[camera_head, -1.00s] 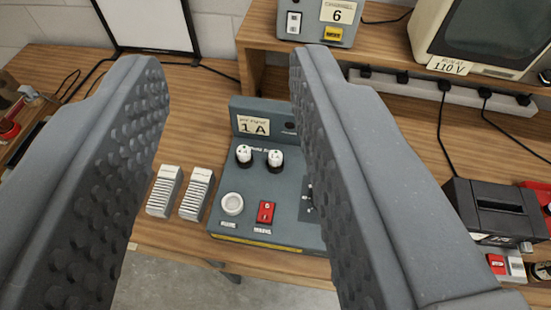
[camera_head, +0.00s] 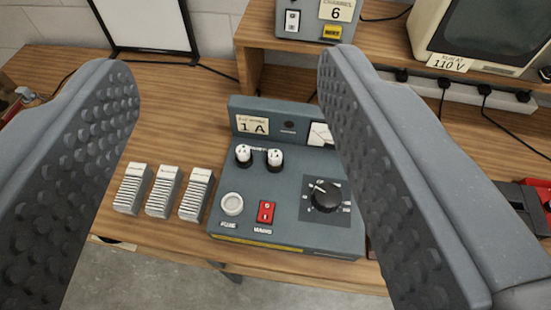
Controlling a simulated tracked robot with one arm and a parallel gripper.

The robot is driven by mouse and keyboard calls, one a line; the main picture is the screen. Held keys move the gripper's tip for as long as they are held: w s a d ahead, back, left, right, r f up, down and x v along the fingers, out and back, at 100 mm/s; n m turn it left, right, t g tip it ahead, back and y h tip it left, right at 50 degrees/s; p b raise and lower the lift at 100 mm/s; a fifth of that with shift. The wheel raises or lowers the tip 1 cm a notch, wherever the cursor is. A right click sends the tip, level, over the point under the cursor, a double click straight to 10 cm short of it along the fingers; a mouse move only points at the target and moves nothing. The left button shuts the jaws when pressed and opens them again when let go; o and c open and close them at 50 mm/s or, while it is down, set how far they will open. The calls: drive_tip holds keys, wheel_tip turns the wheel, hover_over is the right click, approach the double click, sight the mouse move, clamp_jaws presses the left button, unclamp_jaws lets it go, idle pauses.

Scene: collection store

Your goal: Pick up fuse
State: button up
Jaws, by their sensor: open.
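A grey control unit (camera_head: 290,222) stands on the wooden table, with a "1 A" label at its upper left. A round white fuse holder (camera_head: 232,204), marked FUSE, is at its lower left. I cannot make out a separate loose fuse. My gripper (camera_head: 228,68) is open and empty. Its two grey studded fingers stand wide apart, one on each side of the unit in the picture. The right finger hides part of the unit's upper right. I cannot tell how high the fingers are above the table.
A red mains switch (camera_head: 266,212), two white-topped posts (camera_head: 259,157) and a black knob (camera_head: 325,196) are on the unit. Three ribbed white-grey blocks (camera_head: 163,191) stand left of it. A shelf holds a channel 6 box (camera_head: 314,18) and a monitor (camera_head: 478,35).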

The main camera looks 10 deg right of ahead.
drive_tip(key=w+a+f+m+g+h, duration=0.1)
drive_tip(key=w+f+h, duration=0.1)
drive_tip(key=w+f, duration=0.5)
drive_tip(key=w+f+m+g+h, duration=0.1)
drive_tip(key=w+f+m+g, duration=0.15)
drive_tip(key=f, duration=0.75)
drive_tip(key=m+h+b, duration=0.1)
drive_tip(key=m+h, duration=0.1)
approach(274, 156)
drive_tip(key=shift+n+g, duration=0.25)
drive_tip(key=shift+g, duration=0.2)
drive_tip(key=x, duration=0.2)
drive_tip(key=b+x, duration=0.1)
drive_tip(key=x, duration=0.2)
drive_tip(key=shift+w+a+r, duration=0.2)
drive_tip(key=shift+a, duration=0.05)
drive_tip(key=shift+d+b+x, duration=0.1)
drive_tip(key=shift+b+x, duration=0.1)
drive_tip(key=shift+x, duration=1.2)
drive_tip(key=shift+d+b+x, duration=0.15)
drive_tip(key=shift+b+x, duration=0.05)
drive_tip(key=shift+x, duration=1.2)
drive_tip(key=shift+r, duration=0.1)
drive_tip(key=c, duration=1.1)
